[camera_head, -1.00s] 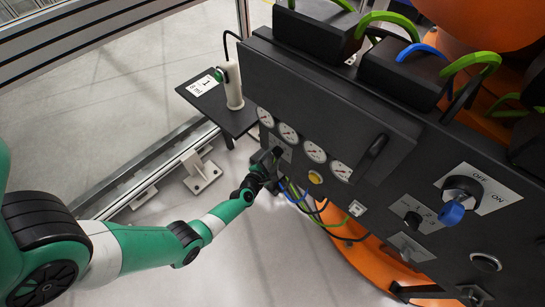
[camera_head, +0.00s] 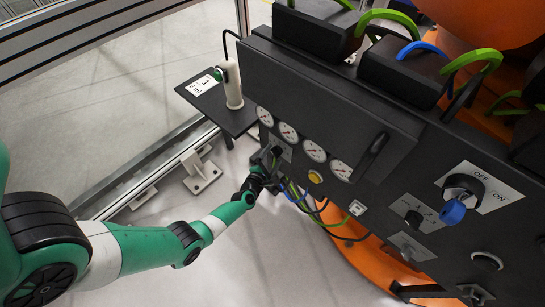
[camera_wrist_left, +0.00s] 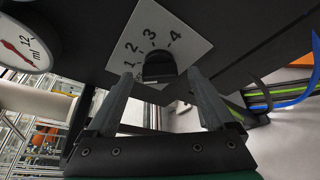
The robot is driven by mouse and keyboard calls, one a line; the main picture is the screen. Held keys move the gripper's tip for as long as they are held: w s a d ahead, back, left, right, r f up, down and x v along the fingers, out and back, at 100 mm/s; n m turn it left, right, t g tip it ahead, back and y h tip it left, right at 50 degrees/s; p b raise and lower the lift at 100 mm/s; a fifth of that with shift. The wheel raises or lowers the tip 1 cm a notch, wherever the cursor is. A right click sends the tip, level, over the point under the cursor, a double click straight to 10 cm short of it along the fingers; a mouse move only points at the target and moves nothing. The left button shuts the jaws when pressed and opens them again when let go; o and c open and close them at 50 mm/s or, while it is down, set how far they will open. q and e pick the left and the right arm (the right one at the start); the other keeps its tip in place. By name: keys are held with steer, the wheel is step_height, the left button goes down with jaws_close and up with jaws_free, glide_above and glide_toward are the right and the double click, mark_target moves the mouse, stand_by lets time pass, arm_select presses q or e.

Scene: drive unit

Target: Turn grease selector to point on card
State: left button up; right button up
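The grease selector is a black knob (camera_wrist_left: 159,68) on a white plate (camera_wrist_left: 133,41) marked 1, 2, 3 and 4, in the left wrist view. I cannot tell which number it points at. My left gripper (camera_wrist_left: 161,77) is open, with one finger on each side of the knob and a small gap showing. In the head view my left gripper (camera_head: 268,163) is at the panel below the gauges and mostly hides the selector. The white card (camera_head: 200,86) lies on a small black shelf at the upper left; its print is too small to read surely. My right gripper is not in view.
Several round gauges (camera_head: 289,133) sit just above the selector, and a yellow button (camera_head: 315,177) is to its right. Cables (camera_head: 300,197) hang close below the gripper. A pale cylindrical device (camera_head: 233,84) stands on the shelf (camera_head: 222,110). A blue key switch (camera_head: 455,208) is farther right.

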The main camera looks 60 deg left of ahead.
arm_select(q)
steer(key=shift+d+r, duration=0.1)
steer(key=p+v, duration=0.6)
steer(key=v, duration=0.5)
steer(key=shift+s, duration=0.2)
